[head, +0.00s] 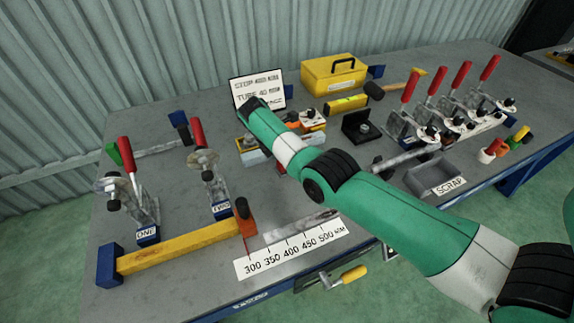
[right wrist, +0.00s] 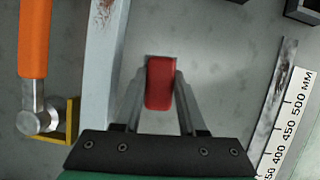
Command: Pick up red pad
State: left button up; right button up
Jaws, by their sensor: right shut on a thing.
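The red pad (right wrist: 160,85) is a small red block with rounded corners, seen in the right wrist view over the grey tabletop. My right gripper (right wrist: 161,74) has one finger on each side of the pad and is shut on it. I cannot tell whether the pad touches the table or is held above it. In the head view my green right arm reaches in from the right and hides most of the gripper and the pad. My left gripper is in neither view.
A marked ruler strip (head: 291,249) lies at the front of the workbench. Red-handled toggle clamps (head: 128,160) stand at left and right. A yellow toolbox (head: 334,76), a grey scrap tray (head: 433,178) and a yellow bar (head: 178,247) are also there. An orange handle (right wrist: 34,40) lies left of the gripper.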

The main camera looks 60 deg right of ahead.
grip_shut()
jog(key=shift+r+p, duration=0.5)
jog(key=shift+r, duration=0.1)
notch_tip(320, 180, up, 3)
jog(key=shift+f+p, duration=0.1)
jog(key=shift+p, duration=0.95)
jog(key=s+a+r+p, duration=0.8)
jog(key=a+p, duration=0.3)
jog(key=p, duration=1.1)
jog(key=shift+a+r, duration=0.25)
jog(key=shift+r, duration=0.25)
